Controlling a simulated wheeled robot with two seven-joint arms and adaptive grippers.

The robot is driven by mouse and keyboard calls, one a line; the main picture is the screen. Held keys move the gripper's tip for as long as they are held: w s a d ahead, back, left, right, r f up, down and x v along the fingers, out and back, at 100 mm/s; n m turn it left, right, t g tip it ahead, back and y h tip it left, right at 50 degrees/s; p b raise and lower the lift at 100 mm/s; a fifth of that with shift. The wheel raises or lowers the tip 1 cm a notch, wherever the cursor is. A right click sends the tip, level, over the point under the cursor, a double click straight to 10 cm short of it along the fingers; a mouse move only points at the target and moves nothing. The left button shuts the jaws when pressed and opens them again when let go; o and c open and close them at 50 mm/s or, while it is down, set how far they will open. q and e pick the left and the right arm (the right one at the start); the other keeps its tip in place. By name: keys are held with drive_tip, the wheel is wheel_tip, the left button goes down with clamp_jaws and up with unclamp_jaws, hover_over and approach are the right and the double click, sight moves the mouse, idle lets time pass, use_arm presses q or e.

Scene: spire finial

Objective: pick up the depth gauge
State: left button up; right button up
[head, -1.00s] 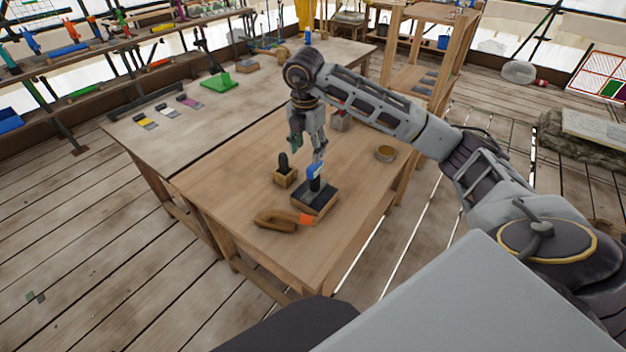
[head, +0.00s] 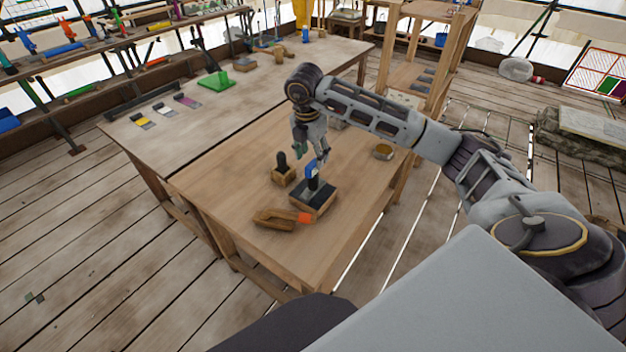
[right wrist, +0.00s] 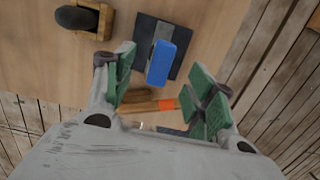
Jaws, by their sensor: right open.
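What I take to be the depth gauge is a blue-topped piece with a dark lower part (head: 312,171), standing on a wooden block with a black top (head: 322,197) on the near table. In the right wrist view the blue piece (right wrist: 161,63) shows between and beyond the green-padded fingers, over the dark top. My right gripper (head: 312,151) is open and points down just above the blue piece. The fingers appear apart from it, and nothing is held. My left gripper is not in view.
A small wooden block with a black knob (head: 283,170) stands left of the gauge. A wooden tool with an orange end (head: 278,219) lies in front. A round tin (head: 383,152) sits to the right. The table's front left is clear.

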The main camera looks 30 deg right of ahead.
sight(313, 163)
drive_tip(key=f, duration=0.4)
drive_tip(key=shift+w+d, duration=0.1)
drive_tip(key=shift+d, duration=0.15)
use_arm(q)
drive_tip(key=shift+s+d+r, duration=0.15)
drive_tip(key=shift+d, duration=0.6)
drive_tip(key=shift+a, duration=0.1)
use_arm(e)
drive_tip(key=shift+f, duration=0.15)
drive_tip(key=shift+f+p, duration=0.4)
drive_tip(key=shift+f, duration=0.15)
drive_tip(key=f, duration=0.2)
drive_tip(key=shift+d+f+p, duration=0.2)
drive_tip(key=shift+f+p, duration=0.1)
drive_tip(key=shift+f, duration=0.1)
drive_tip(key=shift+w+f, duration=0.1)
drive_tip(key=shift+f, duration=0.4)
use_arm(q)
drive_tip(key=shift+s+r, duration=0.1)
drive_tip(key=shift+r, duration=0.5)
use_arm(e)
drive_tip(key=shift+c, duration=0.4)
